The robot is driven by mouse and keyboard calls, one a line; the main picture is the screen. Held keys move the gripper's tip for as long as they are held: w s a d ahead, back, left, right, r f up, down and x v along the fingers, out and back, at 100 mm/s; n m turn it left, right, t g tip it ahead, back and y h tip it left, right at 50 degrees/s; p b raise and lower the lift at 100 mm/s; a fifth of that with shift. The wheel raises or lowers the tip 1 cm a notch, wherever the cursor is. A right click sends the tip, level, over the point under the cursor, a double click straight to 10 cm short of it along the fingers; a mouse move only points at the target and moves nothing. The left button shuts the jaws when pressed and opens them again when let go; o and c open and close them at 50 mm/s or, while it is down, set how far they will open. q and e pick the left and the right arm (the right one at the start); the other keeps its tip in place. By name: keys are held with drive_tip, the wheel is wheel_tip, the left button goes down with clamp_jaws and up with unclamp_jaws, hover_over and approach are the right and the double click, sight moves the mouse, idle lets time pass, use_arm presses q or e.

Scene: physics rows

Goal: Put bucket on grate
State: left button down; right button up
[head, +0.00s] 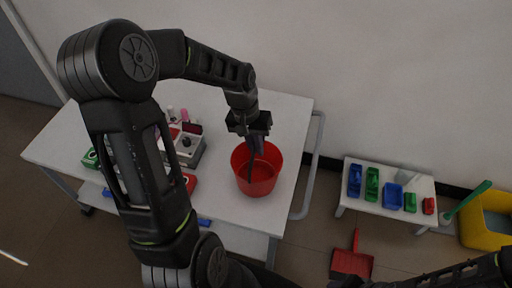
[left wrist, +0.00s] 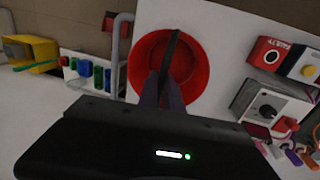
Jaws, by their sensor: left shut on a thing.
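A red bucket (head: 242,180) stands upright on the white cart top (head: 222,205), near its right end. My left gripper (head: 256,143) is over the bucket, pointing down, and its fingers are shut on the dark bar-like handle across the opening. In the left wrist view the bucket (left wrist: 142,62) shows from above, with the handle (left wrist: 173,50) rising between the fingertips (left wrist: 165,88). I cannot make out a grate with certainty. My right gripper is not in view; only part of that arm shows at the bottom right.
Boxes and a grey device (head: 188,148) stand left of the bucket. A rail (head: 312,170) edges the cart's right end. A low white bench (head: 377,207) holds several coloured bins. A red dustpan (head: 352,262) lies on the floor; a yellow container (head: 474,232) stands far right.

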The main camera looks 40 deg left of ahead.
use_arm(q)
drive_tip(key=shift+f, duration=0.3)
drive_tip(key=shift+f, duration=0.15)
drive_tip(key=c, duration=1.5)
unclamp_jaws()
drive_tip(key=r, duration=0.4)
drive_tip(key=a+r, duration=0.1)
drive_tip(key=r, duration=0.3)
drive_tip(key=a+r, duration=0.1)
drive_tip(key=r, duration=0.3)
drive_tip(key=shift+s+r, duration=0.1)
drive_tip(key=shift+s, duration=0.25)
drive_tip(key=shift+o, duration=0.3)
